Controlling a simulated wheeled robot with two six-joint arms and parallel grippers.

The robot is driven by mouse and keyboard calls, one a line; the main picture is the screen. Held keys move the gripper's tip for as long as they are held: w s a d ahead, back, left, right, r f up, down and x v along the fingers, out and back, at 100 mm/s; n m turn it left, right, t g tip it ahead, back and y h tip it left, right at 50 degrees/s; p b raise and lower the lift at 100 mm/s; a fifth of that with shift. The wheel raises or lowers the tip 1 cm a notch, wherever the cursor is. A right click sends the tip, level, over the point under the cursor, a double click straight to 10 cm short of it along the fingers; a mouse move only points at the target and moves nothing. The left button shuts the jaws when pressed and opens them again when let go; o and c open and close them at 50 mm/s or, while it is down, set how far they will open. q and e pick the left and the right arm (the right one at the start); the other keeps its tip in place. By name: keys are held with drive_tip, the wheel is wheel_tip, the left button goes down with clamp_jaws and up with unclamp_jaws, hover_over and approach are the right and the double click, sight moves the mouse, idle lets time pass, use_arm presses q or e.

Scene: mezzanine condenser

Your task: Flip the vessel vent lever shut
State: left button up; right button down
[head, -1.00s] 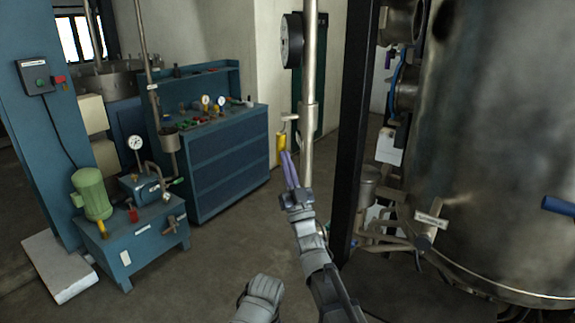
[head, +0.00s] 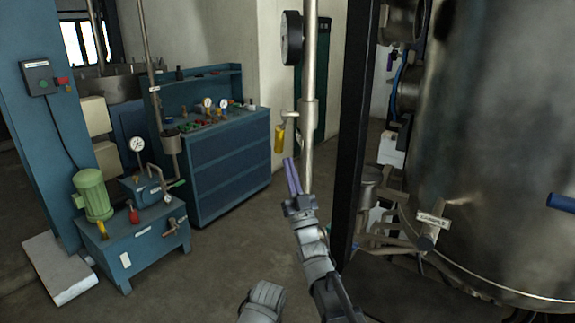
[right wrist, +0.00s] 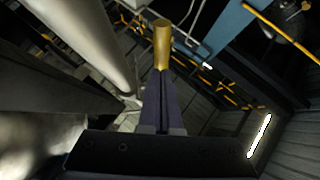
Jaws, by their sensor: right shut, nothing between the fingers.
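The vent lever is a yellow handle (head: 279,138) hanging down from a small fitting on the left side of the upright steel pipe (head: 309,100). In the right wrist view the yellow handle (right wrist: 162,42) stands just beyond my fingertips, with its rounded end facing the camera. My right gripper (head: 291,160) is shut and empty, its two purple fingers together and pointing up. The fingertips are just below and right of the handle's lower end in the head view. I cannot tell whether they touch it. My left gripper is not in view.
A round gauge (head: 291,38) sits on the pipe above the lever. A black post (head: 354,130) and a large steel vessel (head: 490,140) stand to the right. A blue cabinet (head: 230,160) and a blue pump unit (head: 150,240) stand left. Open floor lies between.

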use_arm(q)
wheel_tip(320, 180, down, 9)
drive_tip(key=b, duration=0.8)
use_arm(e)
wheel_tip(320, 180, down, 9)
drive_tip(key=s+d, duration=0.1)
drive_tip(key=s, duration=0.1)
drive_tip(key=shift+s+d, duration=0.4)
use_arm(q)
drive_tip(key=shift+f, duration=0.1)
use_arm(e)
drive_tip(key=shift+f, duration=0.1)
